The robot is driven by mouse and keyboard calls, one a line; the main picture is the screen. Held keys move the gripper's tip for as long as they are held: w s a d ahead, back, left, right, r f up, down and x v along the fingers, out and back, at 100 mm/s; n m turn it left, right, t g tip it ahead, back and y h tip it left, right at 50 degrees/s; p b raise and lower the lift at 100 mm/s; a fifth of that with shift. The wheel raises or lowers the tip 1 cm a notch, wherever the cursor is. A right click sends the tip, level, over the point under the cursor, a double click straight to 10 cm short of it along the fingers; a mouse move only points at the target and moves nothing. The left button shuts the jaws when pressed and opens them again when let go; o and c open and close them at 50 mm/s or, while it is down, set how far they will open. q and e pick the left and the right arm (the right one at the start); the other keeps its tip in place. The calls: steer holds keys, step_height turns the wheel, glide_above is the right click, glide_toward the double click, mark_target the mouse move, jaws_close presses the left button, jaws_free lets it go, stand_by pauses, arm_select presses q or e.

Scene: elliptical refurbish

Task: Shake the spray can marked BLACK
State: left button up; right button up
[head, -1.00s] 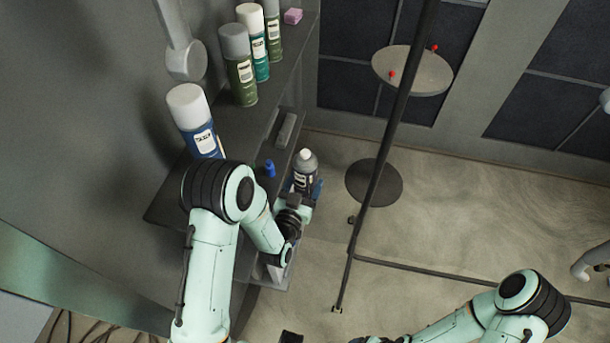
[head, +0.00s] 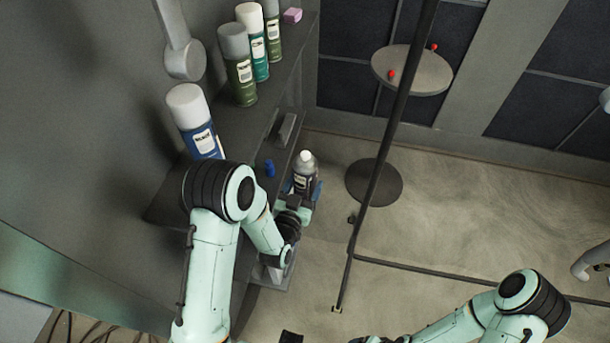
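A dark grey spray can with a whitish cap and a label (head: 304,172) stands upright at my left gripper (head: 302,194), beside the lower shelf. The gripper's fingers appear to be around the can, and part of its body is hidden by them. The label is too small to read. My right arm comes in at the lower right; its gripper is not clearly visible at the bottom edge.
The upper shelf (head: 190,130) holds a blue can with a white cap (head: 195,122) and several green and teal cans. A blue cap (head: 269,168) and a grey block (head: 287,130) lie on the lower shelf. A thin dark pole (head: 385,150) stands to the right, before a round table (head: 412,70).

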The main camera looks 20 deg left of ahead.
arm_select(q)
steer(key=w+r, duration=0.6)
steer(key=r, duration=0.1)
steer(key=s+f, duration=0.2)
steer(key=f, duration=0.1)
steer(key=s+f, duration=0.3)
steer(key=shift+s+f, duration=0.2)
steer(key=shift+s, duration=0.2)
steer(key=shift+r, duration=0.1)
